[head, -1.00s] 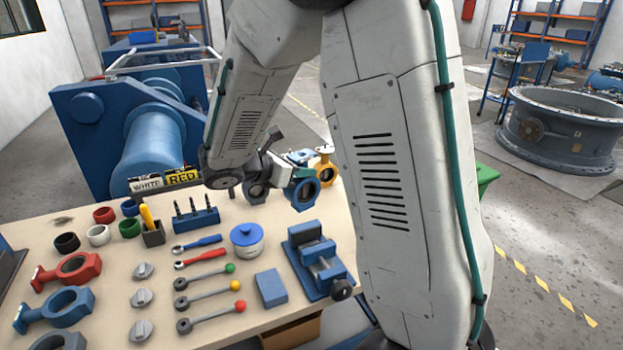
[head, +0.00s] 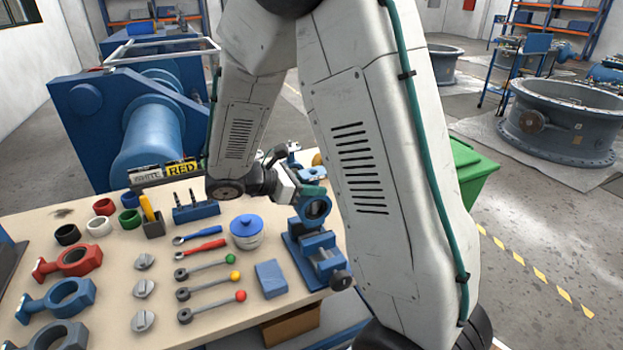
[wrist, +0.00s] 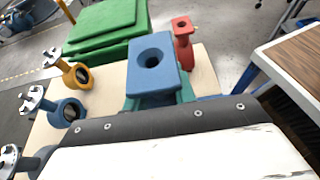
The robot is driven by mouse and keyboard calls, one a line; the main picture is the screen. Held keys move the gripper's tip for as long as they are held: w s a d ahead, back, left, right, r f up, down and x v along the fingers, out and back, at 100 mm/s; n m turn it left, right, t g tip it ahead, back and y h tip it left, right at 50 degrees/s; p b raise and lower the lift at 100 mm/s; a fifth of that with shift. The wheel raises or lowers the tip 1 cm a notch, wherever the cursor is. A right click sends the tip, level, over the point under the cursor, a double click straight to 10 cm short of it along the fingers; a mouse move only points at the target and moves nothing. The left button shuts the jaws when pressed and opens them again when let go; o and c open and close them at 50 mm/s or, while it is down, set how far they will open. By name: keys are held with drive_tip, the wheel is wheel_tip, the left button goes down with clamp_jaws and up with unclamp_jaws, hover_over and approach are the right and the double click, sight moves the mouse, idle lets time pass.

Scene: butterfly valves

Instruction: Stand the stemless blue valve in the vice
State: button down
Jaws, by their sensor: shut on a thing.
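The blue valve (head: 315,208) shows in the head view as an upright ring with its bore facing me, directly over the blue vice (head: 322,262). Whether its lower edge touches the vice jaws or hangs just above them I cannot tell. My gripper (head: 305,180) is shut on the valve near its upper part; my arm hides part of this area. In the wrist view the blue valve's top (wrist: 155,75) is a block with an empty dark hole and no stem.
A white pot with a blue lid (head: 246,232) and a blue block (head: 271,279) are left of the vice. A green bin (head: 470,170) stands beyond the table.

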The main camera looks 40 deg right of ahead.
sight(311, 216)
drive_tip(key=shift+f, duration=2.95)
drive_tip(key=shift+a+f, duration=0.15)
drive_tip(key=c, duration=1.1)
unclamp_jaws()
drive_tip(key=shift+o, duration=0.2)
drive_tip(key=v, duration=0.8)
